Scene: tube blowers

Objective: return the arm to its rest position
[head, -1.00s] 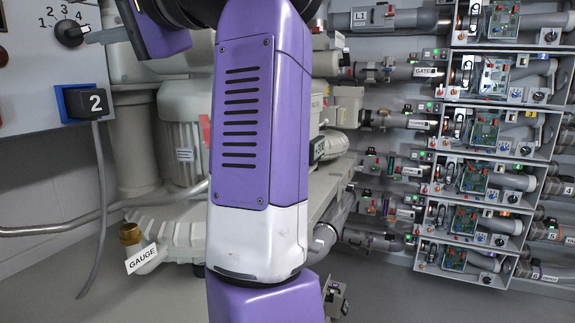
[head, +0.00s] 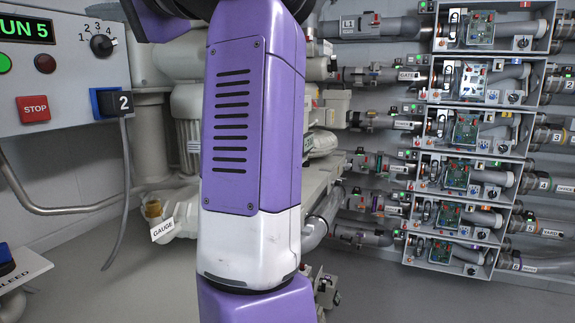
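My purple and white arm (head: 250,150) stands upright through the middle of the head view. Its upper end runs out of the top of the picture, where a dark joint and another purple link (head: 160,20) show at the edge. My gripper is not in view, so I cannot see its fingers or whether it holds anything.
A pump with a GAUGE port (head: 153,207) stands behind my arm. Tube rows with open boxes (head: 470,130) fill the right.

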